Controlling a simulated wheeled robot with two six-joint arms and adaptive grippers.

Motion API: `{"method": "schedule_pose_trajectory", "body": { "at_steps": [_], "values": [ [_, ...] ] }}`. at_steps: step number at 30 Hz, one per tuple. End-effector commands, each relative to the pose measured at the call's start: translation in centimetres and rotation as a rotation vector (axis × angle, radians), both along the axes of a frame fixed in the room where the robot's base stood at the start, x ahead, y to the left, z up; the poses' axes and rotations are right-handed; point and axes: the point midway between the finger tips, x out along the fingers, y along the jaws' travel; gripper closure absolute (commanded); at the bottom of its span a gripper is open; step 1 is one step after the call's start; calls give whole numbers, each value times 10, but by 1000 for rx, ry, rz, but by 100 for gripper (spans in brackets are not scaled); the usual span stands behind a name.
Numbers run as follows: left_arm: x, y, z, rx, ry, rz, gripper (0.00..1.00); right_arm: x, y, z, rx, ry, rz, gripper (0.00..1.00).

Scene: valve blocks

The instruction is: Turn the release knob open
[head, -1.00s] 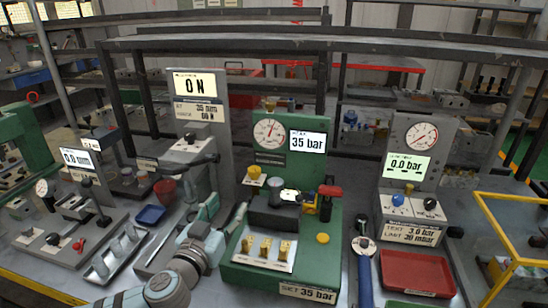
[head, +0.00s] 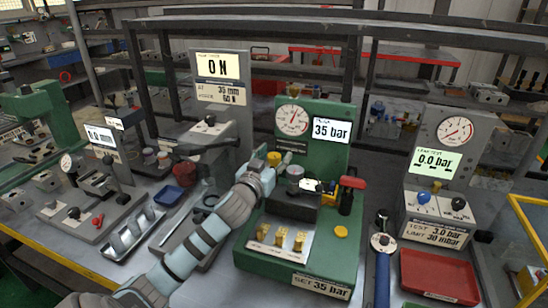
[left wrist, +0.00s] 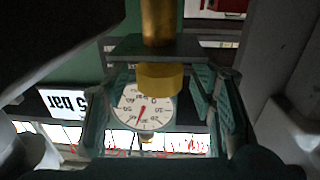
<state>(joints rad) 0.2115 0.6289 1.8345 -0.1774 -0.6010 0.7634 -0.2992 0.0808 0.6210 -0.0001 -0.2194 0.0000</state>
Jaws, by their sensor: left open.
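The green test stand (head: 328,252) has a dial gauge (head: 292,120) and a display (head: 331,130) reading 35 bar. A round yellow knob (head: 274,158) sits on the stand below the gauge; I see no label on it, so I take it as the release knob. My left gripper (head: 265,168) is at this knob, coming from the left and front. In the left wrist view the yellow knob (left wrist: 160,78) lies between the two spread fingers (left wrist: 165,105), with the gauge behind. The fingers are open; whether either touches the knob I cannot tell. My right gripper is out of view.
Right of the knob stand a red-topped handle (head: 352,182) and a dark cylinder (head: 295,173). Several yellow valve pieces (head: 281,238) stand in front. A grey press (head: 222,120) is on the left, a 0.0 bar leak tester (head: 440,170) and red tray (head: 440,278) on the right.

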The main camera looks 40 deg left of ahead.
Motion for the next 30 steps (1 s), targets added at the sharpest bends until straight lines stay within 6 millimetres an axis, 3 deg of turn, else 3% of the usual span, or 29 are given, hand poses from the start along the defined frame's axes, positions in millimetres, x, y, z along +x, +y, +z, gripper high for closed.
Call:
{"method": "schedule_pose_trajectory", "body": {
  "at_steps": [8,17,24,30],
  "values": [
    [2,0,0,0,0,0,51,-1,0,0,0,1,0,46],
    [1,0,0,1,0,0,98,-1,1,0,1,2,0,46],
    [1,1,2,4,11,-136,98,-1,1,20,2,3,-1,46],
    [1,-1,-3,2,11,-254,98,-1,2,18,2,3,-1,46]
  ]
}}
